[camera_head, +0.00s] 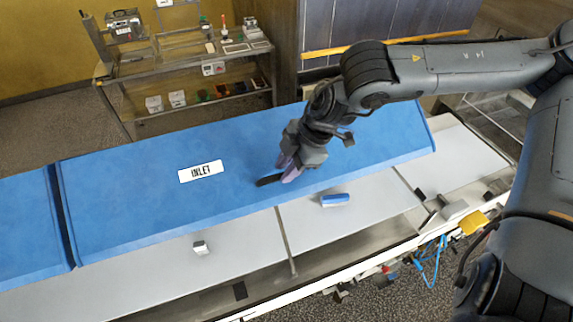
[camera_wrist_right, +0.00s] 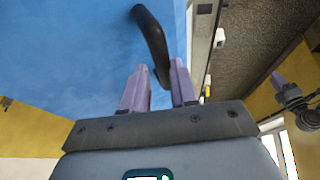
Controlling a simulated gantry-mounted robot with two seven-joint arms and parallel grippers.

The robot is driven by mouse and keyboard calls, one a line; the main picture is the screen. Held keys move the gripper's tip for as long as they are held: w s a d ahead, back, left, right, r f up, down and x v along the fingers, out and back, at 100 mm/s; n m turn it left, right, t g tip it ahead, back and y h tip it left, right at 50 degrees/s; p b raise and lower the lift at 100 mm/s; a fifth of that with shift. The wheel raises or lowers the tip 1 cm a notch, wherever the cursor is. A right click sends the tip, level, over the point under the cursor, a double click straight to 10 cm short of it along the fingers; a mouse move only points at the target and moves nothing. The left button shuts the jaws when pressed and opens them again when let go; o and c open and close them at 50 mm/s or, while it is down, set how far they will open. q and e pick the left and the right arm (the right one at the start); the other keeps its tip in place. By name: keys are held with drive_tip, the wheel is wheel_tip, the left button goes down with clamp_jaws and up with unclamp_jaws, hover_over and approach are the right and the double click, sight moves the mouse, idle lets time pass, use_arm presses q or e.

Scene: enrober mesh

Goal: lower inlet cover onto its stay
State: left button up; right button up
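The inlet cover (camera_head: 120,205) is a long blue panel with a white INLET label (camera_head: 201,171). It slants above the pale machine bed, its near edge apart from it. A black bar handle (camera_head: 268,180) sits near its front edge; the handle also shows in the right wrist view (camera_wrist_right: 150,40). My right gripper (camera_head: 287,172) is at the handle, its purple fingers apart. In the right wrist view its fingers (camera_wrist_right: 160,80) lie either side of the handle's end, with a gap beside the left finger. I cannot make out the stay. My left gripper is out of view.
A second blue cover (camera_head: 25,230) adjoins at the left. A blue and white block (camera_head: 335,200) and a small white block (camera_head: 200,247) are on the pale bed (camera_head: 330,230). A shelf rack (camera_head: 190,110) stands behind. A yellow part (camera_head: 473,223) is at the right.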

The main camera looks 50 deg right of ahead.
drive_tip(key=shift+o, duration=1.2)
drive_tip(key=shift+s+d+r, duration=0.1)
drive_tip(key=shift+r, duration=0.35)
drive_tip(key=b+v, duration=0.1)
drive_tip(key=v, duration=0.9)
drive_tip(key=shift+b, duration=0.4)
drive_tip(key=shift+s+f, duration=0.1)
drive_tip(key=shift+f, duration=0.05)
